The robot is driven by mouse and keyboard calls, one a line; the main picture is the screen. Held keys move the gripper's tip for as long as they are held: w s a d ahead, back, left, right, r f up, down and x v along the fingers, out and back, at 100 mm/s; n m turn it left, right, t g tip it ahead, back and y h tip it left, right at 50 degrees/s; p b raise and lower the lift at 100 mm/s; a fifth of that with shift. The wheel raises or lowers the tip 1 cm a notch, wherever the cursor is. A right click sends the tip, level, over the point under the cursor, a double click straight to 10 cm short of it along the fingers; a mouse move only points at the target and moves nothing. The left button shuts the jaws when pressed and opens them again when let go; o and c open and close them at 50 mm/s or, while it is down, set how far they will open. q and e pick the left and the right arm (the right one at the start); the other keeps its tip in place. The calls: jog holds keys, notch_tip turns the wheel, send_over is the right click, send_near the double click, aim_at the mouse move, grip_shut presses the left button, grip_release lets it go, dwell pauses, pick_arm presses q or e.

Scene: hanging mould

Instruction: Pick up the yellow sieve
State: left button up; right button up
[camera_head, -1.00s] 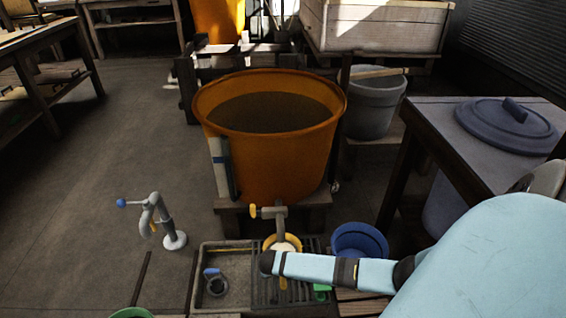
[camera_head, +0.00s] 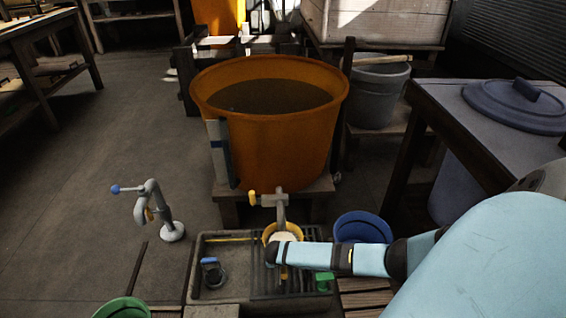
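The yellow sieve (camera_head: 268,233) is a small round item with a yellow rim and pale inside. It sits below the tap (camera_head: 280,203) of the orange tub, at the grated side of the sink. My light blue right arm comes in from the right, and its dark end (camera_head: 274,254) is at the sieve's near side and covers part of it. The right gripper's fingers cannot be made out, and I cannot tell whether they touch the sieve. My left gripper is not in view.
The large orange tub (camera_head: 270,150) stands behind the sink (camera_head: 215,245). A blue bucket (camera_head: 360,226) is right of the sieve, a green bucket (camera_head: 122,308) at the lower left. A grey standpipe (camera_head: 160,210) stands left. A dark table (camera_head: 440,100) is at right.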

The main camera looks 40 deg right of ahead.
jog(key=shift+f, duration=0.25)
dwell(0.4)
jog(key=shift+c, duration=0.3)
grip_shut()
